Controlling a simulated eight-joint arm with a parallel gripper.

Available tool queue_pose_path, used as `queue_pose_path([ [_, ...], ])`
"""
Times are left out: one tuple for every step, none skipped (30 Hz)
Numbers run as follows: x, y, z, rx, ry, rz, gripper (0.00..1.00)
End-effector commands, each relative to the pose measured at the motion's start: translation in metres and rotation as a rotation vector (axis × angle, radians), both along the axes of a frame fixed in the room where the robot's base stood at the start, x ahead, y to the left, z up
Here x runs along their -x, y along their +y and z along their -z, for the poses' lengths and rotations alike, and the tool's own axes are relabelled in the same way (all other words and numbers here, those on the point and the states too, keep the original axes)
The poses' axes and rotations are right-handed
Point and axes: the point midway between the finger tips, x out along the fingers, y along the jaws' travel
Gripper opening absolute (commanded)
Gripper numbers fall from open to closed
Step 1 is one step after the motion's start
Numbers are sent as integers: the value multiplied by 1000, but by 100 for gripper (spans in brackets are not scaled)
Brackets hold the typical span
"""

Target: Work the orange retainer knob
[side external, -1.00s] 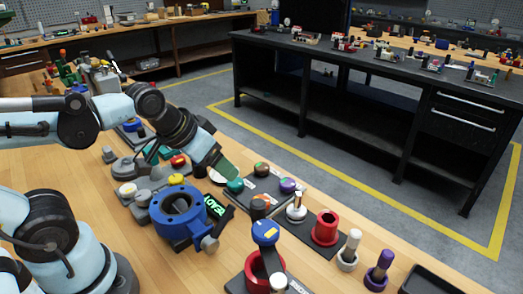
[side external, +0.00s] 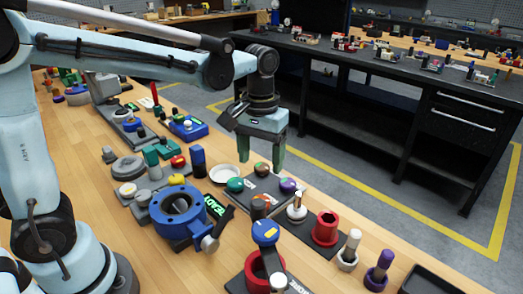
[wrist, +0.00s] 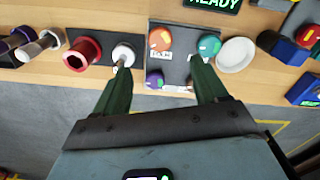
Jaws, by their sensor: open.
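The orange knob (wrist: 160,38) sits upright on a dark panel (wrist: 177,58) in the wrist view, with a small white label below it. In the side external view it seems to be the brownish knob (side external: 259,205) at the panel's near corner. A teal knob (wrist: 208,45) and a purple knob (wrist: 155,79) share the panel. A fourth knob (side external: 261,168) is mostly hidden in the wrist view. My gripper (side external: 262,158) points down, open and empty, over the panel's far side. In the wrist view its green fingers (wrist: 160,70) stay apart from the orange knob.
A white-topped post (wrist: 123,53) and a red ring (wrist: 82,53) stand left of the panel in the wrist view. A white dish (wrist: 237,54) lies to its right. A READY display (side external: 216,205) and a blue flanged body (side external: 180,211) stand nearby.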

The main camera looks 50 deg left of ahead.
Motion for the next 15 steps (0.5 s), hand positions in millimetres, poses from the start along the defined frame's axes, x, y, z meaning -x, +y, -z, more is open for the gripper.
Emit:
queue_pose_path([
  [0,0,6,0,0,0,72],
  [0,0,9,0,-1,0,72],
  [0,0,14,0,-1,0,72],
  [0,0,19,1,-1,0,72],
  [0,0,24,1,-1,1,72],
  [0,0,30,0,-2,1,72],
  [0,0,35,0,-2,1,72],
  [0,0,39,0,-2,1,72],
  [0,0,46,0,-2,1,72],
  [0,0,51,0,-2,1,72],
  [0,0,55,0,-2,1,72],
  [0,0,62,0,-2,1,72],
  [0,0,66,0,-2,1,72],
  [0,0,71,0,-2,1,72],
  [0,0,77,0,-2,1,72],
])
